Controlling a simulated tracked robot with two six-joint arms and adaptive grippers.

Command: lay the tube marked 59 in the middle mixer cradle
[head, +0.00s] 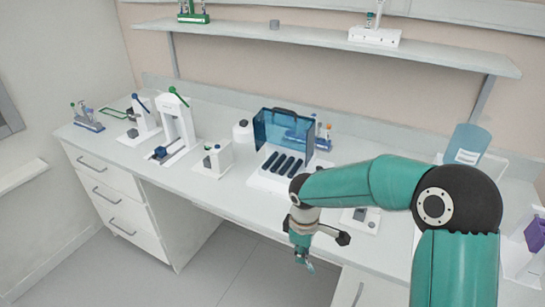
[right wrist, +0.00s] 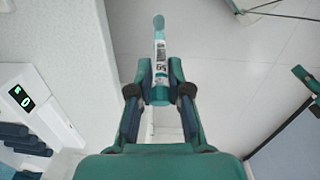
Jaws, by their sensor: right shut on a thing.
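My right gripper (head: 302,254) hangs over the floor just in front of the bench edge. In the right wrist view its fingers (right wrist: 159,92) are shut on a tube (right wrist: 160,52) with a teal cap and a white printed label. In the wrist view the mixer's cradles (right wrist: 22,137) show at the left edge. My left gripper is not seen.
A small white device (head: 213,160), a white press-like stand (head: 178,126) and a tube rack (head: 88,119) stand to the left. A white bottle (head: 242,132) is beside the mixer. A blue-topped container (head: 467,145) is at the right. The front bench strip left of the mixer is clear.

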